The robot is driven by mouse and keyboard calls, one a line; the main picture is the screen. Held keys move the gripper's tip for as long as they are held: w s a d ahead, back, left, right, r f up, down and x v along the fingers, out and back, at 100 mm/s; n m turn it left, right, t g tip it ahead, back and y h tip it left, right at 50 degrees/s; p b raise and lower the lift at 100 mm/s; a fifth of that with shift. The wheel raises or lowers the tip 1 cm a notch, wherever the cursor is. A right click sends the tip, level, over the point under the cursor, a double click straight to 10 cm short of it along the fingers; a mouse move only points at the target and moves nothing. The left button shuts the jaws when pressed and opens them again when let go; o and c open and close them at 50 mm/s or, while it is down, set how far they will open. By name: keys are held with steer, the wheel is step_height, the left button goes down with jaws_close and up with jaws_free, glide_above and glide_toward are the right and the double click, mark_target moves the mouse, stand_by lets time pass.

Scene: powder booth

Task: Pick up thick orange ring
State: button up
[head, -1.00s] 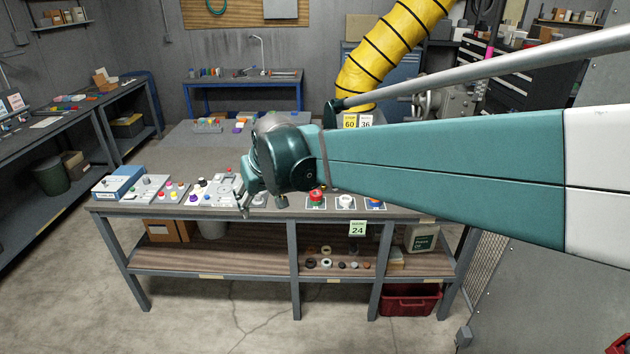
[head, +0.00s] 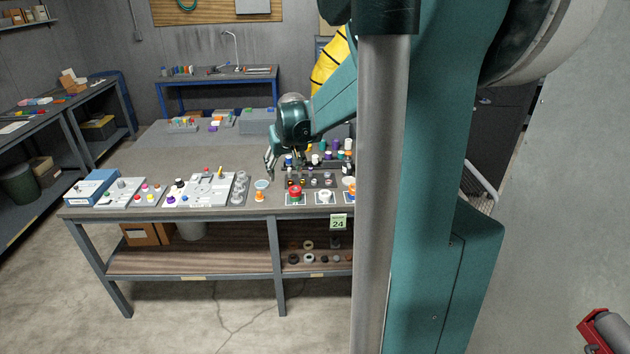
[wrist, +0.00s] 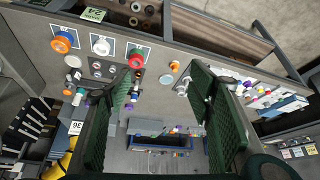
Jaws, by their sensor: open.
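A thick orange ring (wrist: 62,43) shows in the wrist view at upper left, on a labelled plate near the bench's front edge. In the head view an orange piece (head: 349,184) at that end of the row is partly hidden by my own column. A smaller orange piece (wrist: 174,66) stands apart from the row; it also shows in the head view (head: 259,197). My gripper (head: 282,167) is open and empty above the bench, behind the row. Its green fingers spread wide in the wrist view (wrist: 162,85), with nothing between the tips.
A white piece (wrist: 100,46) and a red-topped piece (wrist: 137,58) stand on plates beside the orange ring. Small jars and bottles (head: 346,157) crowd the bench behind. Grey knobs and panels (head: 200,190) lie to the left. The bench's back left surface (head: 190,148) is clear.

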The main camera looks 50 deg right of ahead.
steer(key=d+f+m, duration=0.1)
steer(key=d+f, duration=0.3)
steer(key=d, duration=0.6)
steer(key=d+f+m, duration=0.1)
steer(key=d+f, duration=0.3)
steer(key=d, duration=0.6)
steer(key=m+g, duration=0.1)
glide_toward(355, 186)
steer(key=shift+s+a+f+h+p, duration=0.1)
steer(key=shift+a+f+h+p, duration=0.25)
steer(key=shift+a, duration=0.3)
steer(key=shift+f, duration=0.15)
steer(key=shift+x, duration=1.2)
steer(key=shift+f, duration=0.15)
steer(key=shift+x, duration=2.45)
